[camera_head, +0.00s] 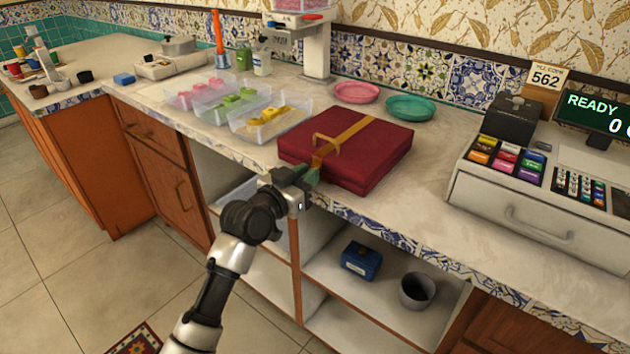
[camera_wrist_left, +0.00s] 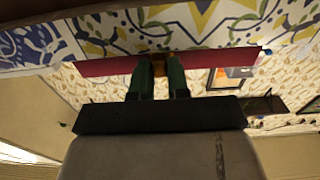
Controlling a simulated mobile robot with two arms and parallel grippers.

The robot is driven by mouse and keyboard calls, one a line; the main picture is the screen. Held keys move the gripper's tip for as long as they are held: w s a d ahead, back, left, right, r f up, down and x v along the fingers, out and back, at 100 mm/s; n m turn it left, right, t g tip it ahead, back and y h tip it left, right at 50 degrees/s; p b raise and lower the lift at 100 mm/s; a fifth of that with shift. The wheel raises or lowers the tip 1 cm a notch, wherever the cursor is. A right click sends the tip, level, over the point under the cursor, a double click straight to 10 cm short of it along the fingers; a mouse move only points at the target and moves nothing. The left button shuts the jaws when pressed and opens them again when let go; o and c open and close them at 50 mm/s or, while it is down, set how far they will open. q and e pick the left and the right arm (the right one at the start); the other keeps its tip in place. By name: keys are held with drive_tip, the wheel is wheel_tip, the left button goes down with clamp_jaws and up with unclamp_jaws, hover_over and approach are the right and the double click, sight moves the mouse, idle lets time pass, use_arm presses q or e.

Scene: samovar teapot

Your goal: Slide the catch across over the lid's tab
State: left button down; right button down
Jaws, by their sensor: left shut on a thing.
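A dark red box (camera_head: 350,158) with a closed lid lies near the counter's front edge. A gold strap (camera_head: 352,130) runs across its lid, and a gold handle (camera_head: 326,140) stands up near the front. My left gripper (camera_head: 312,177) is at the middle of the box's front side, where the strap comes down. In the left wrist view its green fingers (camera_wrist_left: 162,75) stand on either side of a small gold piece (camera_wrist_left: 160,62), likely the catch, against the red box (camera_wrist_left: 216,60). The fingers are shut on it. The tab cannot be made out. My right gripper is not in view.
Clear trays (camera_head: 270,120) of coloured pieces stand left of the box. A pink plate (camera_head: 357,92) and a green plate (camera_head: 411,107) lie behind it. A cash register (camera_head: 530,190) stands at right. Open shelves below hold a blue box (camera_head: 361,261) and a grey cup (camera_head: 417,291).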

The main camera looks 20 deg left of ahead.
use_arm(q)
drive_tip(key=shift+w+a, duration=0.1)
drive_tip(key=shift+a, duration=0.25)
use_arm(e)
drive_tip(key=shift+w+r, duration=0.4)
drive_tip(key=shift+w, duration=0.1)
use_arm(q)
drive_tip(key=c, duration=1.1)
unclamp_jaws()
drive_tip(key=shift+a, duration=0.1)
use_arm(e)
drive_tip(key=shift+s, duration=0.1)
use_arm(q)
drive_tip(key=v, duration=1)
drive_tip(key=shift+s+a+r, duration=0.1)
drive_tip(key=shift+s, duration=0.25)
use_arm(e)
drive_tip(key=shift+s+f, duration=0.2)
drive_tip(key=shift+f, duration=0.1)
